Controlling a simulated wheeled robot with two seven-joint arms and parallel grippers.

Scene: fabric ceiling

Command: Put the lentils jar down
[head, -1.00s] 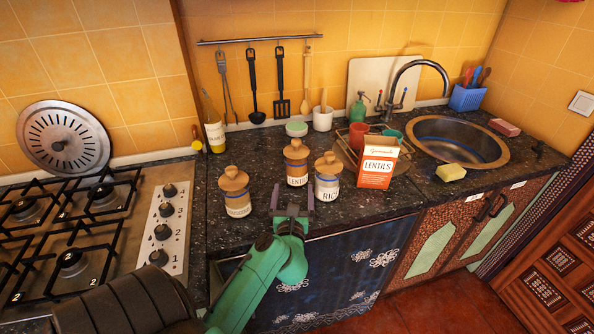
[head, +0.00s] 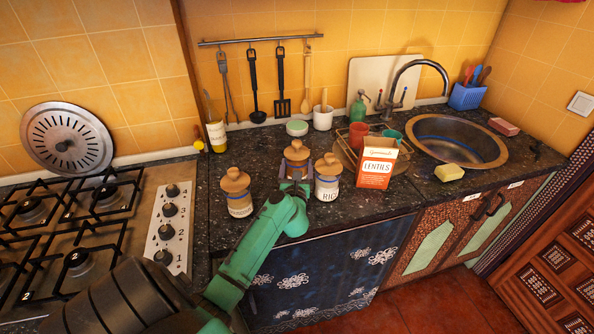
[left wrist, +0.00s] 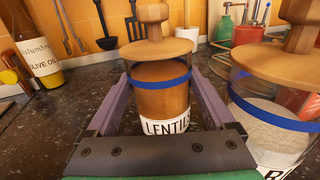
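The lentils jar (head: 297,152), brown with a wooden lid and a blue band, stands upright on the dark counter (head: 340,222). In the left wrist view the jar (left wrist: 160,88) is straight ahead, its label partly hidden by my gripper. My left gripper (head: 296,172) has one finger on each side of the jar; in the wrist view the gripper (left wrist: 161,92) looks open, with narrow gaps beside the glass. My right gripper is out of view.
The rice jar (head: 328,176) stands close on the right, near my right-hand finger. Another wooden-lidded jar (head: 237,191) stands to the left. A lentils box (head: 376,164) is further right. An olive oil bottle (head: 216,133) and the hob (head: 75,225) are on the left.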

